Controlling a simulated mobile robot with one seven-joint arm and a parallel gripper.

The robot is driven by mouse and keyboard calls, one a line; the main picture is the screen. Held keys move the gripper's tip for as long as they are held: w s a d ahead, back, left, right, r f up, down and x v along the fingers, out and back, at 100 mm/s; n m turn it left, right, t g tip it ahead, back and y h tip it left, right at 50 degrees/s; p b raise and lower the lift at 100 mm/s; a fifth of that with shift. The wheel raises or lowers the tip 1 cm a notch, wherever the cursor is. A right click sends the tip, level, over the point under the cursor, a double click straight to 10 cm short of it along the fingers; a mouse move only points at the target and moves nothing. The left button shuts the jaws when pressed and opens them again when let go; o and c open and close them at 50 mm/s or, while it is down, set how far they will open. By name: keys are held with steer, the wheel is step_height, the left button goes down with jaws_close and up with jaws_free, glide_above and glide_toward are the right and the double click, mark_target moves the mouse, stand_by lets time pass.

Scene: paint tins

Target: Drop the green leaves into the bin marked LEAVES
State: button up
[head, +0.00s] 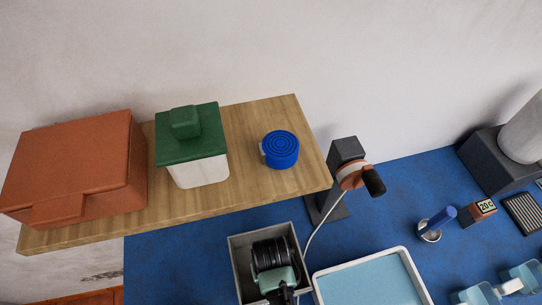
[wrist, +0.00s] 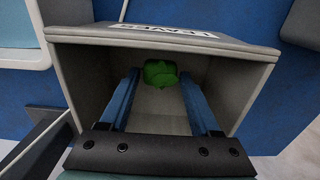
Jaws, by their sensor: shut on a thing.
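The green leaves (wrist: 161,70) are a small green clump between the tips of my gripper (wrist: 158,82). The gripper has blue fingers and is shut on the clump. The grey bin (wrist: 90,85) surrounds the fingers in the wrist view, and its white label (wrist: 160,31) reads LEAVES, upside down. The leaves show against the bin's inside; how high they are above its floor is hard to tell. In the head view the grey bin (head: 236,268) stands below the shelf, and my dark wrist covers its opening, hiding the fingertips and leaves.
A wooden shelf (head: 245,187) above holds an orange box (head: 75,165), a green-lidded white container (head: 200,168) and a blue round tin (head: 281,150). A pale blue tray (head: 370,280) lies right of the bin. A dark stand with a crank (head: 347,152) rises behind it.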

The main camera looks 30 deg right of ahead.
steer(key=shift+f, duration=0.1)
steer(key=shift+f, duration=0.35)
steer(key=shift+f+b, duration=0.1)
steer(key=shift+b, duration=0.2)
steer(key=o, duration=1.3)
step_height(320, 180, up, 13)
steer(key=shift+r, duration=0.15)
steer(key=shift+p, duration=0.3)
